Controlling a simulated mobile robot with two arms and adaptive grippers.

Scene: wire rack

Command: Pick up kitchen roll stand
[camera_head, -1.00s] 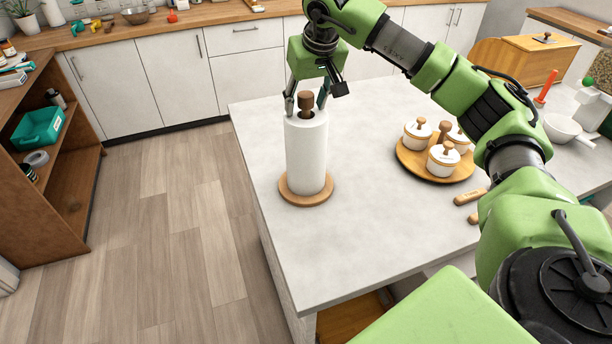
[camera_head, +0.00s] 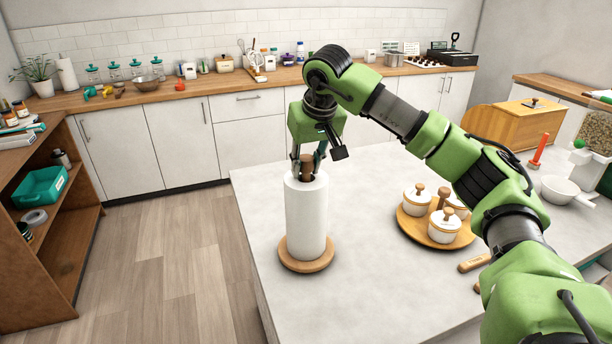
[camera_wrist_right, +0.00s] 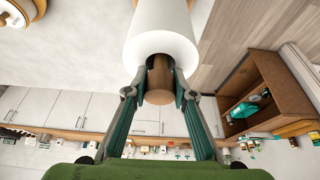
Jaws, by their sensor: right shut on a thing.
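The kitchen roll stand is upright at the left part of the island counter, with a white paper roll (camera_head: 306,218) around its post and a round wooden base (camera_head: 306,261) below. Its brown wooden knob (camera_head: 307,165) sticks out at the top. My right gripper (camera_head: 307,172) points down from above and is shut on the knob. In the right wrist view the two fingers (camera_wrist_right: 160,98) press on both sides of the knob (camera_wrist_right: 160,76), close to the white roll (camera_wrist_right: 160,30). I cannot tell whether the base touches the counter. My left gripper is not in view.
The island counter (camera_head: 370,290) has a round wooden tray (camera_head: 411,229) with lidded white jars right of the stand. A wooden bread box (camera_head: 515,131) and a white pan (camera_head: 563,190) are farther right. A wooden shelf (camera_head: 60,235) stands left, across open floor.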

